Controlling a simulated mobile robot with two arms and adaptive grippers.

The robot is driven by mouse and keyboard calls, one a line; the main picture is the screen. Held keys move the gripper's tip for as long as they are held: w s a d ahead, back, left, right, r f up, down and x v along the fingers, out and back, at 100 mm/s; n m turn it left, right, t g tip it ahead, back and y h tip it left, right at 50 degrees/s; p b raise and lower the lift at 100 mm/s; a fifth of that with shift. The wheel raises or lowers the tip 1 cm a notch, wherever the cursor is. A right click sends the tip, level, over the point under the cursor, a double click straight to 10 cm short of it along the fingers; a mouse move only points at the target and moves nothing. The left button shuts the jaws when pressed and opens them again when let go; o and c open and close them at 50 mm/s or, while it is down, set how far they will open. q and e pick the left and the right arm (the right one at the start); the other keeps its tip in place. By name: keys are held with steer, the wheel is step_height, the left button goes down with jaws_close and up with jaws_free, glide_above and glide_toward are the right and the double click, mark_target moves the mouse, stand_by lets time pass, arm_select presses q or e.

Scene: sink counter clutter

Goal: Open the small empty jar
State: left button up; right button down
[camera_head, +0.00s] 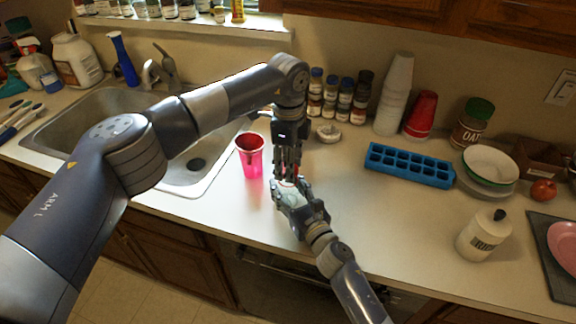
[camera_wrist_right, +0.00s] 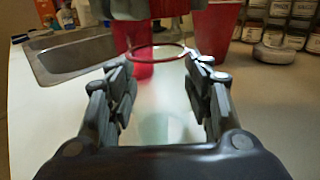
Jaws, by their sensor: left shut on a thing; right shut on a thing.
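The small jar (camera_wrist_right: 160,100) is clear glass with a thin red ring around its top. It shows between the fingers of my right gripper (camera_wrist_right: 160,95), which is shut on its sides. In the head view my right gripper (camera_head: 290,192) holds it upright just above or on the counter; I cannot tell which. My left gripper (camera_head: 288,172) points straight down from above and is shut at the jar's top, on what appears to be the lid.
A pink-red cup (camera_head: 252,160) stands close left of the grippers, beside the sink (camera_head: 70,135). Several spice jars (camera_head: 345,98) and stacked white cups (camera_head: 395,95) line the wall. A blue ice tray (camera_head: 410,166) and a white bottle (camera_head: 480,238) stand right. The counter between is clear.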

arm_select(q)
steer(key=shift+r, duration=0.15)
arm_select(e)
steer(key=shift+f, duration=0.1)
arm_select(q)
steer(key=shift+r, duration=1.95)
arm_select(e)
steer(key=c, duration=0.7)
jaws_free()
steer(key=shift+s, duration=0.1)
steer(key=v, duration=1.2)
